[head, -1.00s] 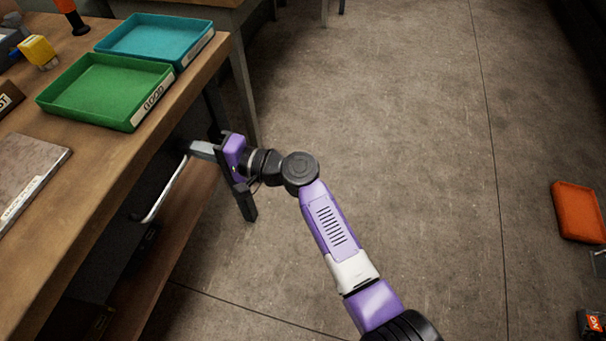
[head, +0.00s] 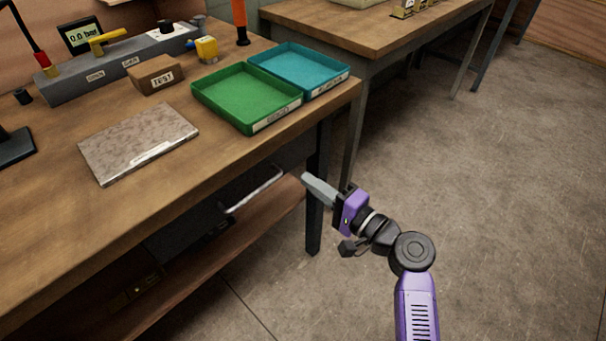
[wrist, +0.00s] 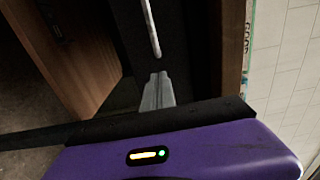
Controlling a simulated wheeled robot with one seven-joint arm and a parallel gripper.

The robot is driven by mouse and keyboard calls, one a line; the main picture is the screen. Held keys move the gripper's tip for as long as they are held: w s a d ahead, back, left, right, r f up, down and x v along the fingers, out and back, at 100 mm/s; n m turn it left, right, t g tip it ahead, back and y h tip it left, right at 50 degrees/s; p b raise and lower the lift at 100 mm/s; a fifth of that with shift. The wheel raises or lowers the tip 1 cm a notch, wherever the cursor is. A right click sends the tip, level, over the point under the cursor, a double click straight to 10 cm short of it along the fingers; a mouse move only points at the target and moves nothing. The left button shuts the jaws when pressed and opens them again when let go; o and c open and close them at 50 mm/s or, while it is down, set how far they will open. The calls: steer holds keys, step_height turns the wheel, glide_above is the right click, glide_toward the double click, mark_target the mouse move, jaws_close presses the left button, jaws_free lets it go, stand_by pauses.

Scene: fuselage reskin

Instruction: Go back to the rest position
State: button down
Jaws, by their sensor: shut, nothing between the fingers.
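My gripper (head: 306,180) is shut and empty, with its grey fingers together. In the head view it is beside the front edge of the wooden workbench (head: 60,245), lower than the bench top. Its fingertips point toward a pale bar handle (head: 254,193) on the dark front under the bench. In the wrist view the shut fingers (wrist: 157,78) point at the end of the same handle (wrist: 150,28). A small gap seems to lie between fingers and handle.
A green tray (head: 196,90) and a teal tray (head: 342,80) sit at the bench's right end. A grey panel (head: 138,143), a TEST box (head: 155,75) and a gauge unit (head: 110,72) are also on it. A second table (head: 400,38) stands behind. Floor at the right is clear.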

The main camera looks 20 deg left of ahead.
steer(key=w+d+f+m+t+h, duration=0.1)
steer(key=d+f+t+h, duration=0.2)
steer(key=d+t+h, duration=0.85)
steer(key=s+d+f+g, duration=0.2)
steer(key=s+d, duration=0.4)
steer(key=d, duration=0.7)
steer(key=s+d+r+n+h, duration=0.2)
steer(key=s+d, duration=0.2)
steer(key=s, duration=0.7)
steer(key=s+d+r+n+h+p, duration=0.1)
steer(key=s+d+r+h, duration=0.3)
steer(key=s, duration=0.8)
steer(key=s+d+r+n+y, duration=0.15)
steer(key=s+d, duration=0.35)
steer(key=s, duration=0.6)
step_height(320, 180, up, 14)
steer(key=h+p, duration=0.1)
steer(key=p, duration=1.3)
steer(key=shift+w+g, duration=0.15)
steer(key=shift+g, duration=0.3)
steer(key=shift+a+n, duration=0.1)
steer(key=shift+n, duration=0.15)
